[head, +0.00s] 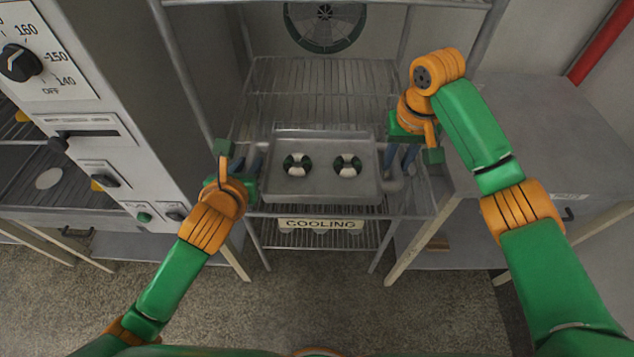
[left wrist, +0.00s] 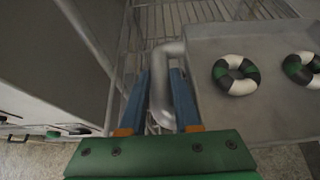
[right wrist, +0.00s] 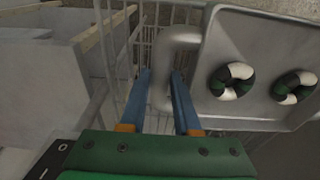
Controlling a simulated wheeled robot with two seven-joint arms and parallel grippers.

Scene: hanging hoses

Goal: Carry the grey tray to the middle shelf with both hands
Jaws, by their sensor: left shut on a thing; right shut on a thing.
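The grey tray (head: 322,190) is at the wire rack in the head view and looks roughly level. Two green-and-white rings, a left one (head: 297,164) and a right one (head: 347,165), lie on it. My left gripper (head: 254,165) is shut on the tray's left handle, whose bent bar (left wrist: 178,88) shows between the blue fingers in the left wrist view. My right gripper (head: 401,158) is shut on the right handle, and that bar (right wrist: 166,70) shows between the fingers in the right wrist view. I cannot tell whether the tray touches the shelf wires under it.
The wire rack (head: 322,75) has a fan (head: 323,27) behind it and a COOLING label (head: 320,224) on a lower shelf edge. An oven-like unit with dials (head: 20,62) stands close on the left. A grey table (head: 520,130) stands on the right.

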